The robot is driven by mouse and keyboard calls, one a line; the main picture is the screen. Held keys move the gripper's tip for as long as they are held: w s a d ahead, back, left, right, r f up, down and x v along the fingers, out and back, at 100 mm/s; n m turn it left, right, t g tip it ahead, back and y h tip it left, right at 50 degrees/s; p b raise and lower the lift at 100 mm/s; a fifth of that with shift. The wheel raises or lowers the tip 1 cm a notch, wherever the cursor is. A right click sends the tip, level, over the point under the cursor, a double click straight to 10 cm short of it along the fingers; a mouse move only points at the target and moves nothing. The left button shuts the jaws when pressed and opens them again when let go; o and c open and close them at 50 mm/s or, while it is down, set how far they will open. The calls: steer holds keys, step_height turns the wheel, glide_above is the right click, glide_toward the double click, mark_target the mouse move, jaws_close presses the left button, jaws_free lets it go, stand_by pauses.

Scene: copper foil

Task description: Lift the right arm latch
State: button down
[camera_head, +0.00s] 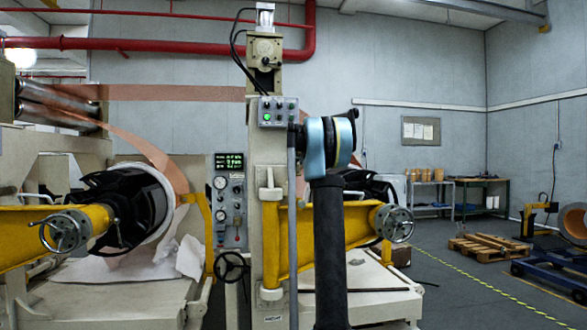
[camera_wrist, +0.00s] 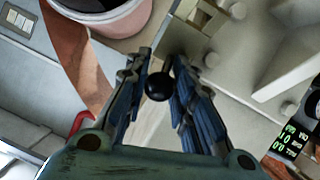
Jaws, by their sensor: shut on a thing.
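In the wrist view my gripper (camera_wrist: 157,70) has its two blue-padded fingers on either side of a black ball-shaped knob (camera_wrist: 157,87). It is shut on this knob, which I take to be the latch knob. The rest of the latch is mostly hidden by the fingers and wrist. In the head view the right yellow arm (camera_head: 358,216) reaches right from the cream column, with a grey handwheel (camera_head: 394,223) at its end. My own dark arm stands in front of it and hides part of it. My gripper cannot be made out in the head view.
The left yellow arm (camera_head: 23,236) carries a roll with copper foil (camera_head: 150,155) running up from it. The cream column (camera_head: 268,150) bears a button box (camera_head: 277,112). A gauge panel (camera_head: 229,195) stands left of it. Open floor lies at right, before a pallet (camera_head: 490,247).

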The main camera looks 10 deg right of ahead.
steer(key=shift+w+a+r, duration=0.1)
steer(key=shift+w+r, duration=0.1)
steer(key=shift+w, duration=0.05)
stand_by(0.3)
steer(key=c, duration=1.3)
jaws_free()
steer(key=shift+c, duration=0.2)
steer(key=shift+s, duration=0.1)
steer(key=v, duration=1.1)
steer(key=shift+s, duration=0.4)
steer(key=shift+r, duration=0.1)
steer(key=s+a+f+g, duration=0.3)
steer(key=s+f, duration=1.5)
steer(key=s, duration=0.2)
steer(key=s+a+f+m+g+y, duration=0.1)
steer(key=s+a+f+g, duration=0.2)
steer(key=s+f, duration=1.5)
steer(key=s+a+f+g+y, duration=0.1)
steer(key=s+a+f+g, duration=0.2)
steer(key=s+f, duration=1.5)
steer(key=s+g, duration=0.2)
steer(key=s, duration=0.1)
steer(key=shift+s+m, duration=0.3)
steer(key=shift+s, duration=0.1)
